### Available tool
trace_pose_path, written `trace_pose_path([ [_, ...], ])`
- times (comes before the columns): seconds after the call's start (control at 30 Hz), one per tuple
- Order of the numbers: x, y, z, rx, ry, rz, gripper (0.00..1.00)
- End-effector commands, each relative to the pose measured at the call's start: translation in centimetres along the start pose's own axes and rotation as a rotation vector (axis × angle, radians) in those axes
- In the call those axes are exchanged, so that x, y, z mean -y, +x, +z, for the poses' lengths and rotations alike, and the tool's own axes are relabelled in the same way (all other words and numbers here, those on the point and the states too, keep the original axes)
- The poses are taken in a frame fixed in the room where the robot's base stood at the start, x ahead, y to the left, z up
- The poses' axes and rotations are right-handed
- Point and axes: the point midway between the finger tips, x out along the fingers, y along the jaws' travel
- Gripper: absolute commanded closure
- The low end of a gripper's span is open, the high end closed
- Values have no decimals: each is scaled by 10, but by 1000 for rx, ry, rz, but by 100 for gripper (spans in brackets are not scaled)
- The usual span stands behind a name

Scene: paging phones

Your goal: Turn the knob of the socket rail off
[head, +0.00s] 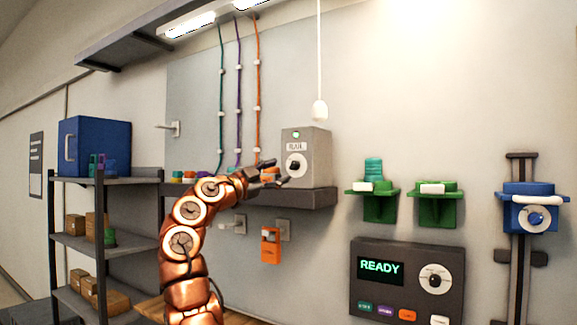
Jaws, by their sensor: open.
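The socket rail unit (312,150) is a grey box on a dark wall shelf, with a label that seems to read "RAIL". A green light (296,134) is lit near its top. I cannot tell whether a fingertip touches the box. An orange item shows partly behind the fingers.
A dark panel (407,284) reading "READY" with another knob is at lower right. Green holders (437,211) and a blue clamp on a rail (535,190) are on the right wall. A shelf rack (130,180) stands left. A pull cord (319,110) hangs above the box.

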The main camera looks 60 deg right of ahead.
Motion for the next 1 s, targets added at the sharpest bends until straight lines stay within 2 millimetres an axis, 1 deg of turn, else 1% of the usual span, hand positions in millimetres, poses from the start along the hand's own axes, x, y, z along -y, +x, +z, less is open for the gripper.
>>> trace_pose_path([
  [0.03, 2, 10, -2, -1, -3, 1, 46],
  [0.1, 2, 20, -2, 0, -5, 1, 46],
  [0.3, 2, 42, -1, 1, -2, 2, 46],
  [0.5, 1, 50, 0, 1, -1, 1, 46],
  [0.73, 0, 50, 0, 1, -1, 1, 46],
  [1.0, 0, 50, 0, 2, -1, 0, 74],
])
